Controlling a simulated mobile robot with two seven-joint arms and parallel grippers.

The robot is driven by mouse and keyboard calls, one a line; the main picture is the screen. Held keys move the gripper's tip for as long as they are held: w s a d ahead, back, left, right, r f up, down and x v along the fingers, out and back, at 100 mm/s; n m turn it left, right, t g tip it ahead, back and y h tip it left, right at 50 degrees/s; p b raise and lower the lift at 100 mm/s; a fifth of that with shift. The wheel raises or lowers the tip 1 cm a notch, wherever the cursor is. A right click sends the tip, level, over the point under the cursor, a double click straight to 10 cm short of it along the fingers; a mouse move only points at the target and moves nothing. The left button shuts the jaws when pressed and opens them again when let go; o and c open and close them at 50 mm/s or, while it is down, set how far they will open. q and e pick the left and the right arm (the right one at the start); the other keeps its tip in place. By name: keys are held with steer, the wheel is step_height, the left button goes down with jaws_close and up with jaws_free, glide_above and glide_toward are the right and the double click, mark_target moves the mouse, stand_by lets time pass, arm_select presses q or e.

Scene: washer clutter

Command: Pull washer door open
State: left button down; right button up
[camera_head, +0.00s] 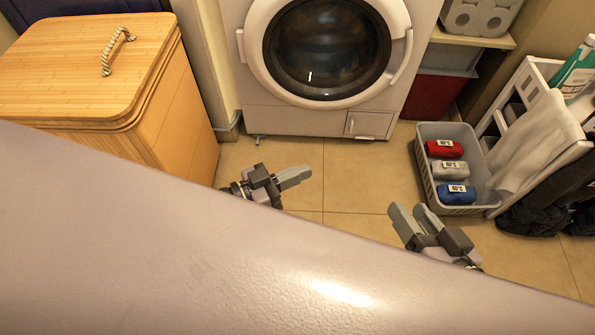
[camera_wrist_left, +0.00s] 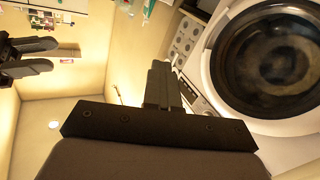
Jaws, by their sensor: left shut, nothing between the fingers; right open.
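The white washer (camera_head: 290,121) stands at the back centre of the head view. Its round door (camera_head: 327,50) has dark glass in a white ring and looks shut. A curved white handle (camera_head: 402,57) runs along the right side of the door. The washer door also fills the right of the left wrist view (camera_wrist_left: 272,62). My left gripper (camera_head: 306,172) is shut and empty, in front of and below the washer, apart from it. My right gripper (camera_head: 408,208) is open and empty, further right, near the grey basket. It also shows at the left of the left wrist view (camera_wrist_left: 50,56).
A wooden hamper (camera_head: 180,120) with a rope handle stands at left. A grey basket (camera_head: 428,185) with red, grey and blue rolls sits on the floor at right, beside a white rack (camera_head: 545,130). A shelf (camera_head: 470,38) holds paper rolls. Tiled floor before the washer is clear.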

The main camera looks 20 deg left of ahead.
stand_by(0.3)
arm_select(q)
steer(key=c, duration=1)
jaws_free()
steer(key=shift+c, duration=0.2)
steer(key=p+v, duration=0.2)
steer(key=v, duration=0.5)
arm_select(e)
steer(key=shift+s+d+h, duration=0.2)
steer(key=shift+d+h, duration=0.4)
steer(key=shift+d, duration=0.25)
arm_select(q)
steer(key=shift+s, duration=0.1)
